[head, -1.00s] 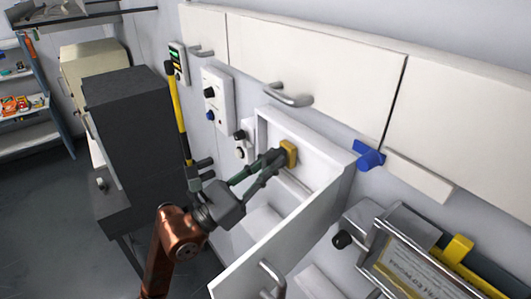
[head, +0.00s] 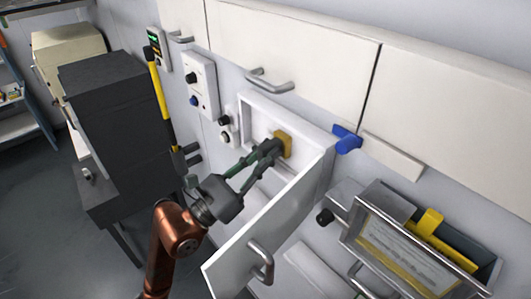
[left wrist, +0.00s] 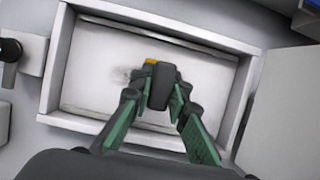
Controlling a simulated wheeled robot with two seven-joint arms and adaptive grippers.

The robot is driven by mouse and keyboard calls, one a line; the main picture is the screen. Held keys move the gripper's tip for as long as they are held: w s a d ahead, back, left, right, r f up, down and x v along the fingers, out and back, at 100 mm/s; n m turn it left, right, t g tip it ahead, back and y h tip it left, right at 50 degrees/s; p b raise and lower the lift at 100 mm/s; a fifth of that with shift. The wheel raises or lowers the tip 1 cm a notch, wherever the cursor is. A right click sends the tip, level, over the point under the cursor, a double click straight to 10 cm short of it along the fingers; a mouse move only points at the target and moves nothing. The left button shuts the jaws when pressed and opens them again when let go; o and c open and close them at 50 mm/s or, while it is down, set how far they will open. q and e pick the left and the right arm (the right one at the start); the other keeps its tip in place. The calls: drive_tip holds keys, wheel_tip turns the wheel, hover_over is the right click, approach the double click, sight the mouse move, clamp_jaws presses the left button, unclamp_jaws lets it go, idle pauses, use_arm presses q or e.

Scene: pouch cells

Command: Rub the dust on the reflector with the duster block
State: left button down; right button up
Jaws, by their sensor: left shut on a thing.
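The duster block (head: 283,143) is ochre yellow and sits in the jaws of my left gripper (head: 272,149), which is shut on it inside an open wall box. In the left wrist view only a yellow edge of the duster block (left wrist: 150,62) shows past my left gripper (left wrist: 160,92). The reflector seems to be the pale panel (left wrist: 205,75) at the back of the box. A dark dust smudge (left wrist: 138,75) shows on it, left of the fingers and partly hidden by them. I cannot tell whether the block touches the panel. My right gripper is not in view.
The box's white rim (left wrist: 60,62) surrounds the gripper closely. Its open door (head: 265,225) stands out at the right. A blue handle (head: 346,140) and a metal document holder (head: 410,245) are further right. A dark cabinet (head: 125,130) stands left.

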use_arm(q)
drive_tip(key=shift+w+a+f+b, duration=0.1)
drive_tip(key=shift+w+a+b, duration=0.4)
drive_tip(key=shift+w+a, duration=0.7)
drive_tip(key=w+a, duration=0.1)
drive_tip(key=w+a+b, duration=0.1)
drive_tip(key=shift+w+a+b, duration=0.2)
drive_tip(key=shift+a+b, duration=0.1)
drive_tip(key=s+a, duration=0.4)
drive_tip(key=shift+s+a, duration=0.15)
